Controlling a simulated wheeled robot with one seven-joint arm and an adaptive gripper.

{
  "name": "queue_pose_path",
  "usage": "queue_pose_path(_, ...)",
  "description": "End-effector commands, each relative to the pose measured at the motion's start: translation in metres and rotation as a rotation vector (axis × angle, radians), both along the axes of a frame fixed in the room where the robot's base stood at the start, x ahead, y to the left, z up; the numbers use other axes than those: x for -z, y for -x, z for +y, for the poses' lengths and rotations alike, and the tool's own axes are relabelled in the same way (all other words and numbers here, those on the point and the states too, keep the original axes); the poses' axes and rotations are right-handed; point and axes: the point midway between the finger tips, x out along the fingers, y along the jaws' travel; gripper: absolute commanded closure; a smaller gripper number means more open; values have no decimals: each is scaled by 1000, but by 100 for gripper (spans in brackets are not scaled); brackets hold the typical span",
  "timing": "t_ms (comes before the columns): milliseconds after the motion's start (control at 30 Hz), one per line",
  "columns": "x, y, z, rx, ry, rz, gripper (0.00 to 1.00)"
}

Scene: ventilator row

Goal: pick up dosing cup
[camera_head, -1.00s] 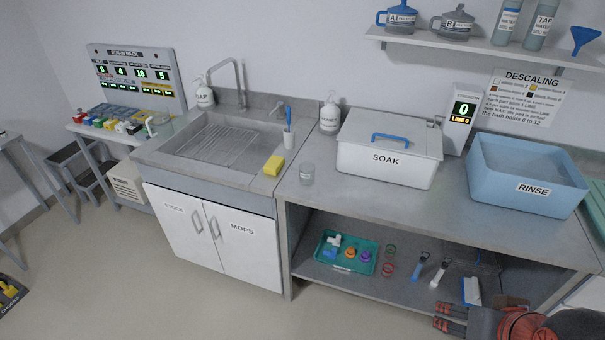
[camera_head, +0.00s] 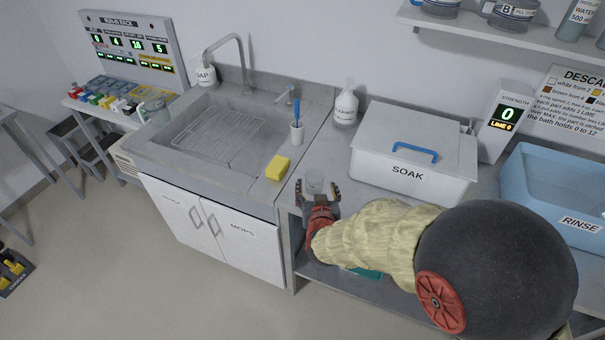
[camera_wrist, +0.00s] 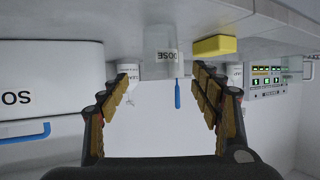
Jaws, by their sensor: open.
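The dosing cup (camera_head: 314,185), small, clear and greyish, stands on the steel counter near its front edge, right of the yellow sponge. In the wrist view, which is upside down, the cup (camera_wrist: 160,44) shows its DOSE label. My gripper (camera_head: 317,191) is open at the counter's front edge, with its fingertips on either side of the cup in the head view. In the wrist view my gripper (camera_wrist: 161,84) has an empty gap, and the cup appears ahead of it, toward the counter side. I see no contact. My arm hides part of the lower shelf.
A white soap bottle (camera_head: 345,107) is behind the dosing cup. The white SOAK box (camera_head: 410,185) and blue RINSE tub (camera_head: 545,205) stand to the right.

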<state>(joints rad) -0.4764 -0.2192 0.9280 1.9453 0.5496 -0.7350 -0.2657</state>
Motion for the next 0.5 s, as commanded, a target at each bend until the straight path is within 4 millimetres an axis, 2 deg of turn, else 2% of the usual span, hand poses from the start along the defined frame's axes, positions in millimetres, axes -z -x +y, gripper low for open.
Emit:
queue_pose_path(367, 16, -32, 3, 3, 3, -6, 36)
queue_pose_path(500, 25, -52, 5, 5, 1, -6, 36)
